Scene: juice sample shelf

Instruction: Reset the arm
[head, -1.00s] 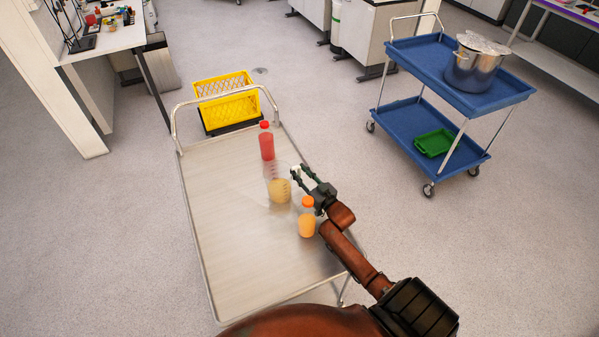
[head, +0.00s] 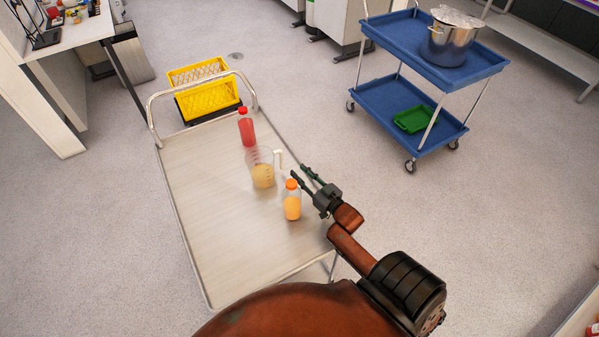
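My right gripper (head: 301,173) is over the right side of the steel cart (head: 215,240), its two fingers spread apart with nothing between them. It is close behind the orange-capped bottle of orange juice (head: 292,203) in the picture; whether they touch I cannot tell. A clear measuring jug (head: 263,172) with yellowish liquid and a pale handle stands left of the fingers. A red-capped bottle of red juice (head: 247,130) stands farther back on the cart. My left gripper is not in view.
A yellow crate (head: 211,96) stands beyond the cart's far handle. A blue two-shelf cart (head: 391,108) with a steel pot (head: 449,44) and a green tray (head: 413,119) is at the upper right. The cart top's left and front are clear.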

